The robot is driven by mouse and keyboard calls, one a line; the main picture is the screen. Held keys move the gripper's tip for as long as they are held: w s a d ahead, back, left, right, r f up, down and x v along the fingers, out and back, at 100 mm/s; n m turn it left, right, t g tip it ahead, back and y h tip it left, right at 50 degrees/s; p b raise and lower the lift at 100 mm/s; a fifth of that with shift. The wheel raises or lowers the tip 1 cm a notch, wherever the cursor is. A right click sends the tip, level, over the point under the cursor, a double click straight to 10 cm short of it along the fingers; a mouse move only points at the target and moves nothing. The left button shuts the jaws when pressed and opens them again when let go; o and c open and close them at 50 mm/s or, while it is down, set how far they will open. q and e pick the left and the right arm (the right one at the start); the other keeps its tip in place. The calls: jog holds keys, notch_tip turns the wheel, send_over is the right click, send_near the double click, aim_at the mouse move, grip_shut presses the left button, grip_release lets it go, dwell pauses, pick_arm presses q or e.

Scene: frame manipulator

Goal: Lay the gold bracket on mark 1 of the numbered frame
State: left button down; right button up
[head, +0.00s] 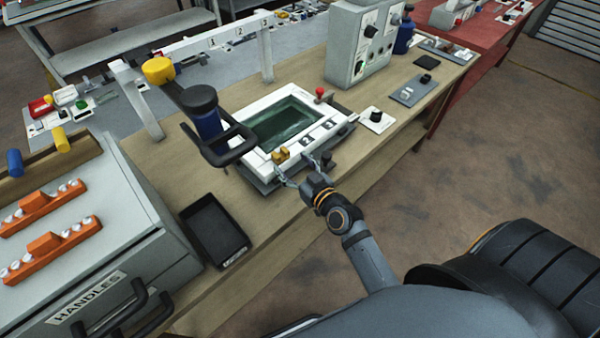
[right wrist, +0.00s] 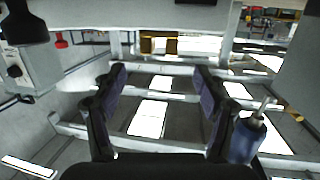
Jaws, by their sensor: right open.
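The gold bracket (head: 281,155) rests at the near edge of the white panel unit with a green screen. A gold piece (right wrist: 159,43) also shows in the right wrist view, beyond my fingertips and between them. My right gripper (head: 294,169) is open and empty, close in front of the bracket. Its two spread fingers (right wrist: 162,76) show in the right wrist view, not touching the gold piece. The numbered frame (head: 192,45) is a white crossbar on legs at the back of the bench. My left gripper is not in view.
The white panel unit (head: 335,131) has a red knob. A blue cylinder with a black cap (head: 205,108) stands left of it. A black tray (head: 214,230) lies in front. A grey control box (head: 345,50) stands at the back. A cabinet marked HANDLES (head: 90,298) is at left.

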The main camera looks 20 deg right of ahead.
jog(key=v, duration=0.4)
jog(key=shift+s+r, duration=0.1)
jog(key=shift+s, duration=0.25)
